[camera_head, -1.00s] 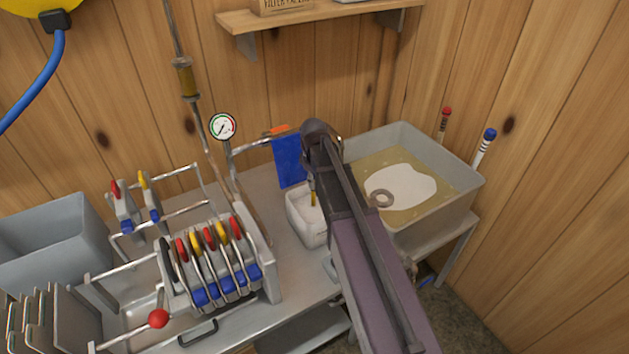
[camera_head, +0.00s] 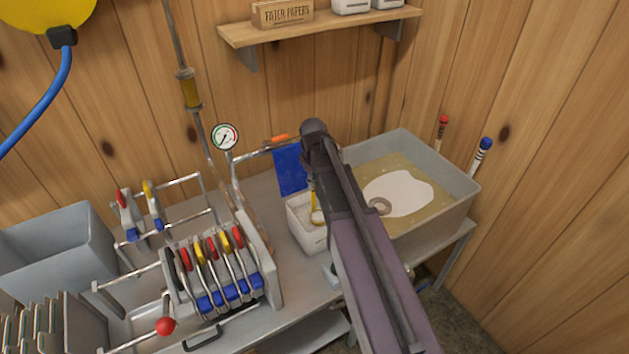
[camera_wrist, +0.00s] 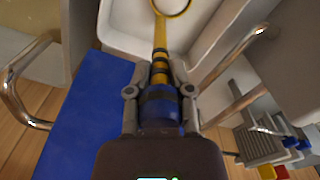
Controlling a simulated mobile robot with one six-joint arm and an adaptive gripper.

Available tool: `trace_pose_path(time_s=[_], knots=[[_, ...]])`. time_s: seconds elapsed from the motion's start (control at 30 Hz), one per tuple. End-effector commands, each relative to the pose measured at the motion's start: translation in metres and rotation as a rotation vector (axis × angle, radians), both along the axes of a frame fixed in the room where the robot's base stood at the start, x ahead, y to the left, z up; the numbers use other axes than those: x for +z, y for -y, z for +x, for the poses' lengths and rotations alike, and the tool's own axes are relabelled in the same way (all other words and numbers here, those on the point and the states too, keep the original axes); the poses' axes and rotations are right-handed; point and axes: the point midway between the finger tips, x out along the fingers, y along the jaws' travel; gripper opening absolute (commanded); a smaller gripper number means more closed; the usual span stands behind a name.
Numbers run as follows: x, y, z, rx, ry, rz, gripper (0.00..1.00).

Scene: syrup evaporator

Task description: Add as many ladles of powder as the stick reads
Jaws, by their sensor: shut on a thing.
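My gripper (camera_wrist: 160,90) is shut on the banded blue, black and yellow handle of a ladle (camera_wrist: 160,38). In the head view my arm hides most of the gripper. The ladle's yellow stem and ring-shaped bowl (camera_head: 317,215) show at the mouth of the white powder bin (camera_head: 311,240). I cannot tell whether the bowl holds powder. The bin's blue lid (camera_head: 290,170) stands open behind. A blue-topped stick (camera_head: 482,156) with dark bands and a red-topped stick (camera_head: 441,131) stand at the tank's far right side; their bands are too small to read surely.
A grey tank (camera_head: 455,207) right of the bin holds yellowish liquid with a white patch and a grey ring. A press with coloured handles (camera_head: 215,270) and a gauge (camera_head: 225,137) stand left. A shelf (camera_head: 310,27) hangs above the bench.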

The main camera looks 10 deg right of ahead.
Motion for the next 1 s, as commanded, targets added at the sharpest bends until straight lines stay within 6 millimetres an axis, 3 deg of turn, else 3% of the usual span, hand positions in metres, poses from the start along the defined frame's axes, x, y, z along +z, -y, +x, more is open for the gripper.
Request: trace_pose_path(time_s=[1.0], knots=[[0.075,-0.001,0.000,0.001,0.000,0.000,0.00]])
